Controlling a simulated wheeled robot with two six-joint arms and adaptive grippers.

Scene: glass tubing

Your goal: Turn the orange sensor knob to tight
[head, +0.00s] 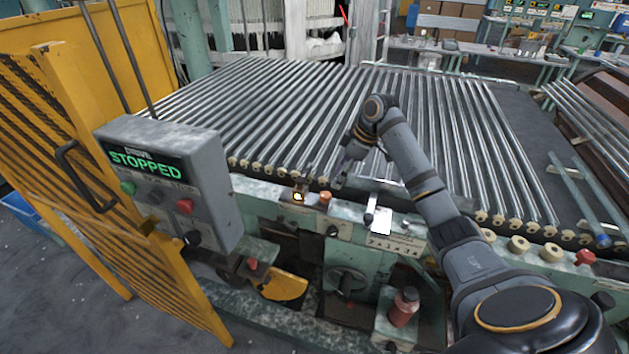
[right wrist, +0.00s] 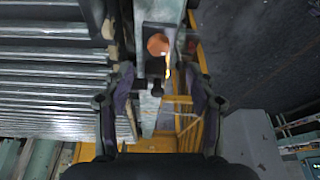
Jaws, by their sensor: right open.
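The small orange sensor knob (head: 325,198) stands on the pale green front rail of the machine in the head view. It shows as a round orange top (right wrist: 158,44) in the right wrist view, on the narrow rail. My right gripper (head: 342,172) is close beside and above the knob, reaching down over the front ends of the glass tubes. In the right wrist view its open fingers (right wrist: 155,75) lie left and right of the line to the knob, with a gap around it. I see no contact. The knob's tightness cannot be read. My left gripper is not in view.
A small sensor with a lit yellow spot (head: 298,197) stands left of the knob. A grey control box (head: 170,180) reads STOPPED. A yellow guard gate (head: 110,180) stands open at left. A white plate (head: 381,221) sits right.

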